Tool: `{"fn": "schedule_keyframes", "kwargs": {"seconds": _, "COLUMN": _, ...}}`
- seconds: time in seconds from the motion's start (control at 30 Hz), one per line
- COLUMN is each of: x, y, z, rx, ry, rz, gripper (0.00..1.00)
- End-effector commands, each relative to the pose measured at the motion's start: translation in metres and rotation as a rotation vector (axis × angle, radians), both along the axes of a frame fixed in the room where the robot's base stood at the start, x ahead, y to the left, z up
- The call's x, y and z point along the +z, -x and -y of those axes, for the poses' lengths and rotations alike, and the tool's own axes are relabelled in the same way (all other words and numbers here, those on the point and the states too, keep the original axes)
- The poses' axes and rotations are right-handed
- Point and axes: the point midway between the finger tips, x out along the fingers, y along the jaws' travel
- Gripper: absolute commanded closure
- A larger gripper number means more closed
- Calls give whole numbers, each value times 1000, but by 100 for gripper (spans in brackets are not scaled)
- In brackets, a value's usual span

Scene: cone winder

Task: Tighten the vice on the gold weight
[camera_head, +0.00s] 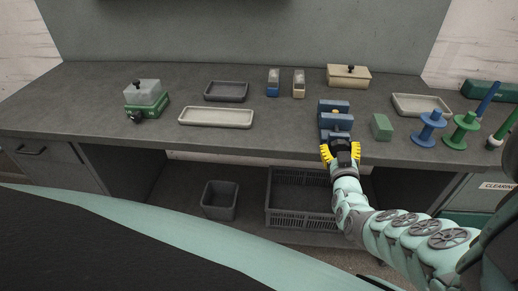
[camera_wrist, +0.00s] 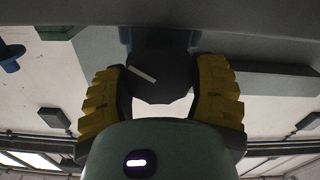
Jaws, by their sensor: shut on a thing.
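A blue vice (camera_head: 334,106) stands near the front edge of the bench. A small gold weight (camera_head: 336,112) shows between its jaws, mostly hidden by them. My gripper (camera_head: 341,153), with yellow fingers, is at the front of the vice. In the wrist view its fingers (camera_wrist: 162,76) are closed on both sides of the vice's dark round knob (camera_wrist: 165,88), which carries a slanted white mark. The blue body of the vice shows behind the knob. I cannot tell whether both jaws touch the weight.
A green block (camera_head: 381,127) stands just right of the vice, with blue and green spools (camera_head: 427,131) further right. Shallow trays (camera_head: 216,117) and a lidded beige box (camera_head: 348,76) are also on the bench. Crates sit below.

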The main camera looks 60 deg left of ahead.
Motion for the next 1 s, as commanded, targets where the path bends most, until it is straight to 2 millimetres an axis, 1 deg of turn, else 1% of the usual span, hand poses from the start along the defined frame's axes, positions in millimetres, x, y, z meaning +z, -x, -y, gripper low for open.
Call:
{"fn": "schedule_keyframes", "kwargs": {"seconds": 0.03, "x": 0, "y": 1, "z": -1, "rx": 1, "ry": -1, "rz": 0, "gripper": 66}}
{"fn": "schedule_keyframes", "kwargs": {"seconds": 0.13, "x": 0, "y": 1, "z": -1, "rx": 1, "ry": -1, "rz": 0, "gripper": 75}}
{"fn": "schedule_keyframes", "kwargs": {"seconds": 0.27, "x": 0, "y": 1, "z": -1, "rx": 5, "ry": -18, "rz": -19, "gripper": 75}}
{"fn": "schedule_keyframes", "kwargs": {"seconds": 0.53, "x": 0, "y": 0, "z": -1, "rx": 5, "ry": -137, "rz": -156, "gripper": 75}}
{"fn": "schedule_keyframes", "kwargs": {"seconds": 0.87, "x": 1, "y": 0, "z": -1, "rx": 1, "ry": -151, "rz": -175, "gripper": 75}}
{"fn": "schedule_keyframes", "kwargs": {"seconds": 0.9, "x": 1, "y": 0, "z": -1, "rx": 1, "ry": -151, "rz": -175, "gripper": 34}}
{"fn": "schedule_keyframes", "kwargs": {"seconds": 1.0, "x": 1, "y": 0, "z": -1, "rx": 1, "ry": -151, "rz": -175, "gripper": 24}}
